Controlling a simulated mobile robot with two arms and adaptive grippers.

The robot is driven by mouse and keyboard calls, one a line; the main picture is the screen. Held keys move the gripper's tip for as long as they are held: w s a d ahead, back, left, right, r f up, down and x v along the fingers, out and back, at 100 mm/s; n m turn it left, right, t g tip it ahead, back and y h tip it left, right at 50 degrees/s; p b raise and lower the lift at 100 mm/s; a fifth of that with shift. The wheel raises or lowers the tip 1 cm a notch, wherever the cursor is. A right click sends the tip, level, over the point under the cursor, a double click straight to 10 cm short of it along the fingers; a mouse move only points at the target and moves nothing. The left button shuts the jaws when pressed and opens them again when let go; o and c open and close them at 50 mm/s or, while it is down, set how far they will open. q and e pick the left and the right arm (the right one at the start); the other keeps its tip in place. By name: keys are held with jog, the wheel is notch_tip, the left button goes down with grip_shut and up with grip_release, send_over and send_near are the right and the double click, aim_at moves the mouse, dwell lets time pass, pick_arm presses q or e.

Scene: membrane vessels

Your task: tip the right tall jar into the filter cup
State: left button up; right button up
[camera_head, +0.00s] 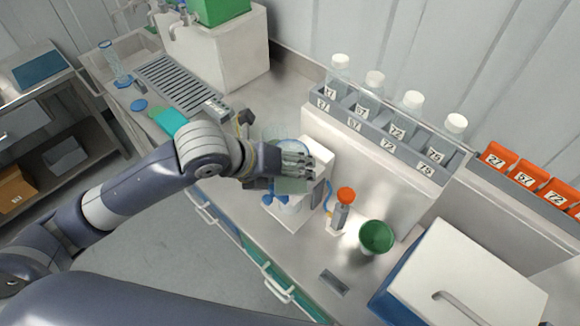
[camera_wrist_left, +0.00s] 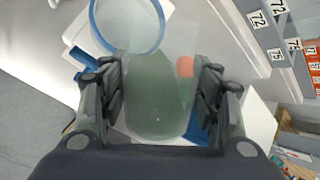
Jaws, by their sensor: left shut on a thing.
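My left gripper (camera_head: 291,168) is shut on a clear jar holding something grey-green. The filter cup is clear with a blue rim (camera_wrist_left: 127,25). In the head view the cup (camera_head: 292,141) is partly hidden behind my gripper. The jar overlaps the cup's rim in the wrist view; I cannot tell whether they touch or how far the jar tilts. My right gripper is not in view.
Several white-capped jars stand in a numbered grey rack (camera_head: 385,138) at the back. An orange-topped bottle (camera_head: 342,212), a green cup (camera_head: 376,237) and a blue-and-white box (camera_head: 465,280) are to the right. A drying grate (camera_head: 180,87) lies left.

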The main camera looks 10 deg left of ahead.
pick_arm(q)
jog(key=shift+r, duration=0.1)
jog(key=shift+w+n+g, duration=0.15)
jog(key=shift+n+g, duration=0.15)
jog(key=shift+g, duration=0.5)
jog(key=shift+w+a+r+n+g+h, duration=0.25)
jog(key=shift+w+r+g, duration=0.3)
jog(key=shift+w+g, duration=0.3)
